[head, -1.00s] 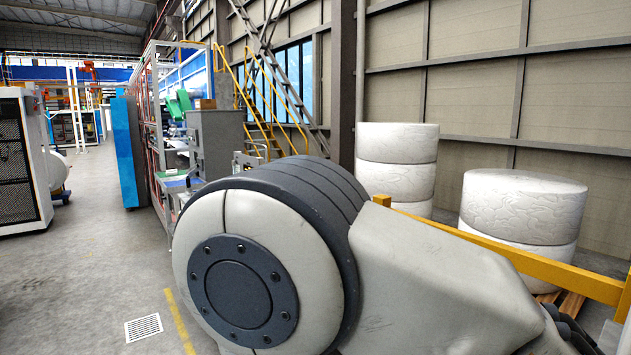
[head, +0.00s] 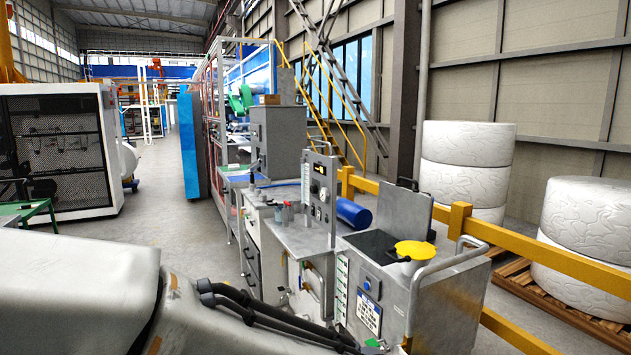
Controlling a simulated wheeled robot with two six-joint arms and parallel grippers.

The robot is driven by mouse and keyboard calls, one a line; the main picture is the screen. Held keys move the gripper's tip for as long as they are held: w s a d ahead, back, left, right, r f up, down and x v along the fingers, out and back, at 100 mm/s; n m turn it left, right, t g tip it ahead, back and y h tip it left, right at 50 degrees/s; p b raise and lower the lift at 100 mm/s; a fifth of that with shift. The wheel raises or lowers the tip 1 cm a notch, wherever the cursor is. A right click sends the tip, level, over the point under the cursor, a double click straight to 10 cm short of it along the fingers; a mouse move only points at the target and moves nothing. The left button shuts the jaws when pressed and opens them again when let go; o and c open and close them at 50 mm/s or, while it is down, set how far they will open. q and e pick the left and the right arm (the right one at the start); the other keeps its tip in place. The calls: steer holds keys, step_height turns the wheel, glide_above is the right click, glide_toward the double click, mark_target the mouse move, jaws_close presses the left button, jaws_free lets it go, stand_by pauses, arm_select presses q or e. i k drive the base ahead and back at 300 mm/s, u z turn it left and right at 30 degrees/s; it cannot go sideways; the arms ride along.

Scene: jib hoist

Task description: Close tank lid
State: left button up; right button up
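The tank (head: 385,275) is a grey metal box on a cart at the right, with its top opening dark and uncovered at the left. A flat grey lid (head: 402,207) stands upright at the back edge of this opening, so the tank is open. A yellow round cap (head: 415,250) with a dark handle sits on the tank's top, right of the opening. Neither gripper shows in the head view. A pale part of my own arm with black cables fills the lower left and hides the floor there.
A workbench with a control panel (head: 319,190) stands left of the tank, and a blue cylinder (head: 353,214) lies behind. A bent metal handrail (head: 445,262) is at the tank's right. A yellow barrier (head: 560,262) runs behind. Open floor (head: 165,225) lies to the left.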

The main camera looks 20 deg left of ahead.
mark_target(404, 213)
steer(key=u, duration=0.6)
steer(key=i, duration=0.5)
steer(key=u, duration=1.05)
steer(key=i, duration=2.1)
steer(key=z, duration=1.05)
steer(key=i, duration=0.75)
steer(key=z, duration=0.65)
